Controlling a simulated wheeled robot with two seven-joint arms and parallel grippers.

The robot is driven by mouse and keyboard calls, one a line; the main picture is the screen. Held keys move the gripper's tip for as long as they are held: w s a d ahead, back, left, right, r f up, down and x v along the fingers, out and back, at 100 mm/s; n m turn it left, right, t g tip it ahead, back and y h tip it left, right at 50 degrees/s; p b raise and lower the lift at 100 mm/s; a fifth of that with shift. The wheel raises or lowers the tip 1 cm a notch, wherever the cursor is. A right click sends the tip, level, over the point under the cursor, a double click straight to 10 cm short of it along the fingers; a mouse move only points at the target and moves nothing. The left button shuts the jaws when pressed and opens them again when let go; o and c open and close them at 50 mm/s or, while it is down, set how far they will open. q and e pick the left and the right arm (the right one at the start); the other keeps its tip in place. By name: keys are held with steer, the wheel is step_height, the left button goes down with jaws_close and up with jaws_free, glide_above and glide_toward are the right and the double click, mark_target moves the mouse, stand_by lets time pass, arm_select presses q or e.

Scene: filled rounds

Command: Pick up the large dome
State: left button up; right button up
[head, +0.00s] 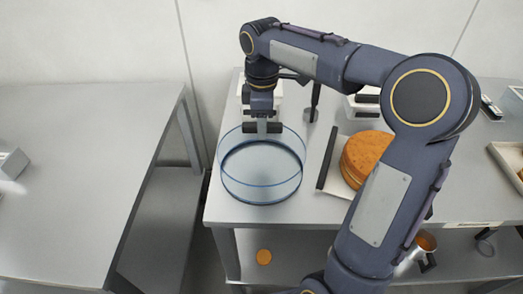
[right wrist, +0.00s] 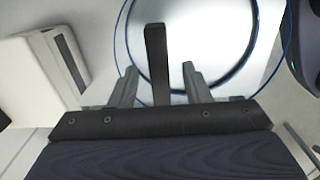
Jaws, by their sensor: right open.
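The large dome (head: 262,188) is a clear, round cover with blue rims, standing at the near left of the right-hand table. A dark bar (head: 249,127), which looks like its handle, lies across its top. My right gripper (head: 262,130) points down over the top of the dome. In the right wrist view, its two grey fingers (right wrist: 160,85) are apart, with the dark bar (right wrist: 156,55) between them. I cannot tell whether either finger touches the bar. The dome's blue rim and a dark ring show beyond it. My left gripper is not in view.
White boxes (head: 362,108) stand behind. A tray (head: 507,158) is at the right edge. An orange disc (head: 264,257) lies below. The left table (head: 75,180) is mostly clear.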

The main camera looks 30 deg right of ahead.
steer(key=shift+f, duration=0.1)
stand_by(0.4)
jaws_close()
